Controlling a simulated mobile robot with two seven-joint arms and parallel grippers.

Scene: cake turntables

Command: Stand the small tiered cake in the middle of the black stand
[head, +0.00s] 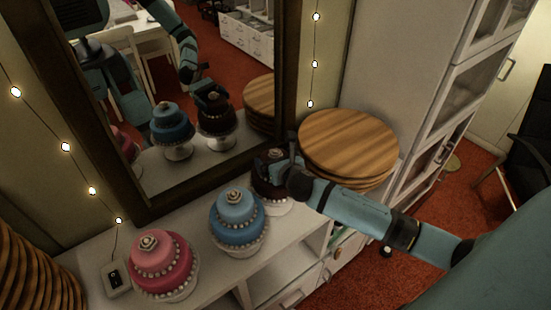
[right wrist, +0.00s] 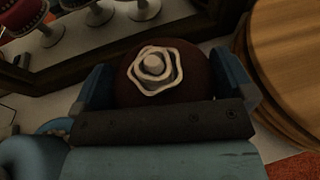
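A dark brown tiered cake (head: 266,188) with a white rosette stands on a white pedestal stand (head: 278,208) at the counter's right, in front of the mirror. My right gripper (head: 279,163) reaches over its top from the right and hides much of it. In the right wrist view the fingers of my right gripper (right wrist: 163,88) are wide apart, one on each side of the brown cake (right wrist: 190,75). No clear gap shows, but contact cannot be told. I see no black stand. My left gripper is not in view.
A blue tiered cake (head: 239,215) and a pink tiered cake (head: 161,262) stand on white pedestals to the left. A pile of round wooden boards (head: 349,140) is close behind on the right. The large mirror frame (head: 205,180) rises at the back.

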